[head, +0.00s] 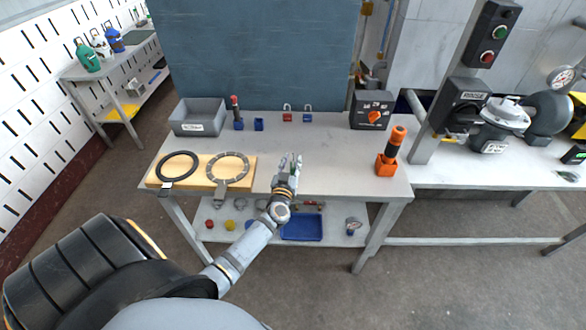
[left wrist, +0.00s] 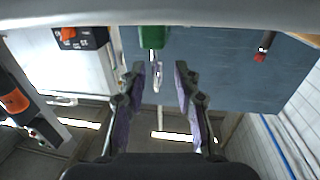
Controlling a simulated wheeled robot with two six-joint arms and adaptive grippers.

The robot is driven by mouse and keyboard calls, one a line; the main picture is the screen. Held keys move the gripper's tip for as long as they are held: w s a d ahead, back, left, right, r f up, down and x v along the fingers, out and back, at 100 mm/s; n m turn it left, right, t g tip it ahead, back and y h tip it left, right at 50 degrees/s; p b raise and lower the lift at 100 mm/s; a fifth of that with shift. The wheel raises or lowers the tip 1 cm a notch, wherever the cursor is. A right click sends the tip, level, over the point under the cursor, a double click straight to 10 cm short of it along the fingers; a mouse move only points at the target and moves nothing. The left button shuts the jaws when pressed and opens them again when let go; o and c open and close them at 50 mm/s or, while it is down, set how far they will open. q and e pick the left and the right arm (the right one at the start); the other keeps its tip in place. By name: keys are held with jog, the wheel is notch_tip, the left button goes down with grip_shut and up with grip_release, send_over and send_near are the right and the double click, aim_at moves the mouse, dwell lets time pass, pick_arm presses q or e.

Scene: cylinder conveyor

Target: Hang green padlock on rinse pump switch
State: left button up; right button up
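The green padlock (left wrist: 153,37) shows in the left wrist view at the top centre, its metal shackle pointing down in that picture. In the head view my gripper mostly hides it. My left gripper (head: 289,164) is over the front middle of the grey table. In the left wrist view its fingers (left wrist: 160,72) are spread, with the shackle between their tips and gaps visible on both sides. A dark box labelled RINSE (head: 466,92) is mounted on the grey post at the right in the head view. My right gripper is out of view.
On the table (head: 325,160) stand a red padlock (head: 287,117), a blue padlock (head: 308,118), a box with an orange knob (head: 371,110), an orange-handled tool (head: 394,148) and a grey bin (head: 198,117). Two rings lie on a wooden board (head: 193,182). The table between gripper and knob box is clear.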

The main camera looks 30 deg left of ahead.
aim_at(292, 169)
pick_arm(q)
jog(key=shift+w+a, duration=0.15)
jog(key=shift+w, duration=0.2)
jog(key=shift+s, duration=0.15)
jog(key=shift+c, duration=1)
grip_shut()
jog(key=shift+r, duration=0.25)
jog(key=r+p, duration=0.3)
jog(key=r, duration=0.1)
jog(key=shift+s+d+r+p, duration=0.1)
jog(key=shift+s+d+p, duration=0.15)
jog(key=shift+p, duration=0.05)
jog(key=s+d+r+p, duration=0.3)
jog(key=s+d+r, duration=0.4)
jog(key=s, duration=0.4)
jog(key=shift+r+p, duration=0.4)
jog(key=shift+r, duration=0.3)
